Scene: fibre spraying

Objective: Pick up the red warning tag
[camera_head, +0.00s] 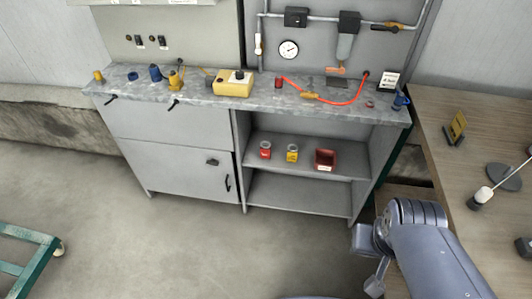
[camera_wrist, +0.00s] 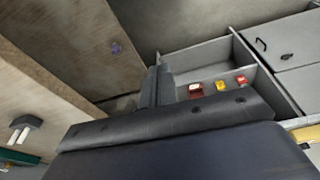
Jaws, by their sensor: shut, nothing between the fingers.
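I cannot surely pick out the red warning tag. A small, flat reddish thing (camera_head: 370,104) lies on the grey counter right of the red hose, too small to identify. A small red item (camera_head: 278,82) stands near the hose's left end. My gripper (camera_wrist: 158,70) is shut and empty in the wrist view, its dark fingers together. The open shelf shows beyond it there. In the head view my arm is at the lower right, apart from the counter.
The grey counter (camera_head: 150,95) holds a yellow box (camera_head: 234,84) and a red hose (camera_head: 330,101). The shelf below holds a red jar (camera_head: 265,150), a yellow jar (camera_head: 292,153) and a red bin (camera_head: 325,159). A wooden table (camera_head: 460,190) stands right. The floor before the cabinet is clear.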

